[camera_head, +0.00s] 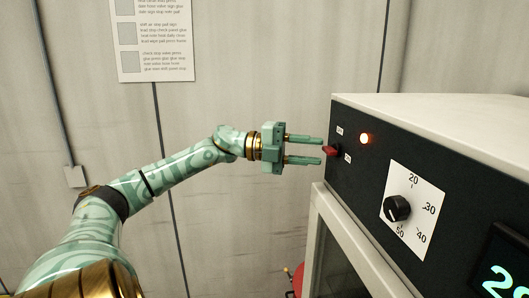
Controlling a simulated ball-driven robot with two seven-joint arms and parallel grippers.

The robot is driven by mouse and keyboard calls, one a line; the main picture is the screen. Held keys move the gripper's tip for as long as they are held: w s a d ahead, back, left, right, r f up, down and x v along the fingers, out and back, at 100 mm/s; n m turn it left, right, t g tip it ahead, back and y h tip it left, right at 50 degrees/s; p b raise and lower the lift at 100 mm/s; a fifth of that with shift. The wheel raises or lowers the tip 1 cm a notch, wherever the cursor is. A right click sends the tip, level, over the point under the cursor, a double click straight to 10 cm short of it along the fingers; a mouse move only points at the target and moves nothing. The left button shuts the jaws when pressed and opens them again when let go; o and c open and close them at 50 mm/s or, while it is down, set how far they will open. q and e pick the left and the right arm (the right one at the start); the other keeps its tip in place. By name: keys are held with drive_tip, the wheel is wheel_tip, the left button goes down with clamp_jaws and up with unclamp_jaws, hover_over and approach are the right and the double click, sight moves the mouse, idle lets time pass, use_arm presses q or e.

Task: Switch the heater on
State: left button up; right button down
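The heater (350,200) is a box with a dark front panel and a pale top at the right. A small red switch (331,151) sits at the panel's left edge between two small labels. My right gripper is not in view.
A black dial (397,208) on a white scale plate and a lit display (505,280) are on the panel. A printed sheet (153,40) hangs on the wall. A red object (297,280) shows low, left of the light frame (340,240) under the heater.

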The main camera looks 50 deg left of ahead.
use_arm(q)
drive_tip(key=b+v, duration=0.1)
drive_tip(key=v, duration=1.2)
drive_tip(key=shift+a+b, duration=0.15)
drive_tip(key=shift+b, duration=0.2)
